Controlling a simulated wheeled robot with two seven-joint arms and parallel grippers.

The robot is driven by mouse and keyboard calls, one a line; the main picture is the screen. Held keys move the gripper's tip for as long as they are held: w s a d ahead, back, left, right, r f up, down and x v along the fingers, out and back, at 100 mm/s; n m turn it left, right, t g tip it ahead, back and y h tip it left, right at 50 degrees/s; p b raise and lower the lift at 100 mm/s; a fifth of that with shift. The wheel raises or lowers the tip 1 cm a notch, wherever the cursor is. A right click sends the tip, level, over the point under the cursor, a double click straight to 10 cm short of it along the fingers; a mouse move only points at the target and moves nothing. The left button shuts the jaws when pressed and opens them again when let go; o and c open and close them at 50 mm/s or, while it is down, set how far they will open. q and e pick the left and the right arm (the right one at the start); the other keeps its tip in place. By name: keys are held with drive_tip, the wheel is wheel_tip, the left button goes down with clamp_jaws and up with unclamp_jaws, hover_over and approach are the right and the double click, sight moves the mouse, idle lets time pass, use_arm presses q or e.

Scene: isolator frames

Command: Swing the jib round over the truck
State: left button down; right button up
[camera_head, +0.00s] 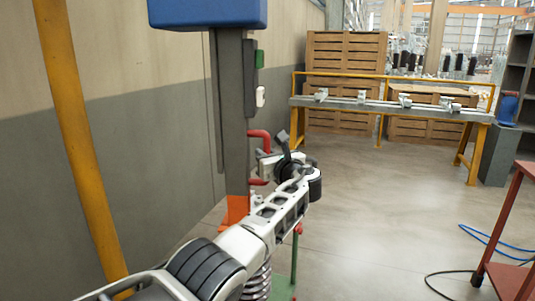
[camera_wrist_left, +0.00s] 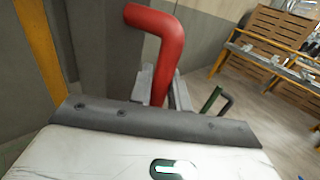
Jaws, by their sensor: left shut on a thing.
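A red bent handle (camera_head: 260,136) stands out from the grey upright post (camera_head: 236,110) of what looks like the jib. My left gripper (camera_head: 266,164) is at this handle, its arm reaching in from the bottom. In the left wrist view the red handle (camera_wrist_left: 168,55) runs down between the two grey fingers (camera_wrist_left: 160,88), which are shut on it. A blue housing (camera_head: 208,13) is at the top of the post, cut off by the frame. I cannot make out the jib's boom or the truck for sure. My right gripper is not in view.
A yellow pole (camera_head: 80,140) stands at the left before the wall. A yellow-framed bench (camera_head: 390,107) and wooden crates (camera_head: 345,50) are at the back. A red metal stand (camera_head: 498,235) is at the right, with a blue cable (camera_head: 490,240) on the floor. The middle floor is clear.

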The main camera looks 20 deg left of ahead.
use_arm(q)
drive_tip(key=shift+w+a+f, duration=0.1)
drive_tip(key=shift+f, duration=0.1)
drive_tip(key=c, duration=1.4)
unclamp_jaws()
drive_tip(key=shift+o, duration=0.2)
drive_tip(key=shift+r, duration=0.1)
drive_tip(key=p+v, duration=0.2)
drive_tip(key=v, duration=1.4)
drive_tip(key=shift+c, duration=0.4)
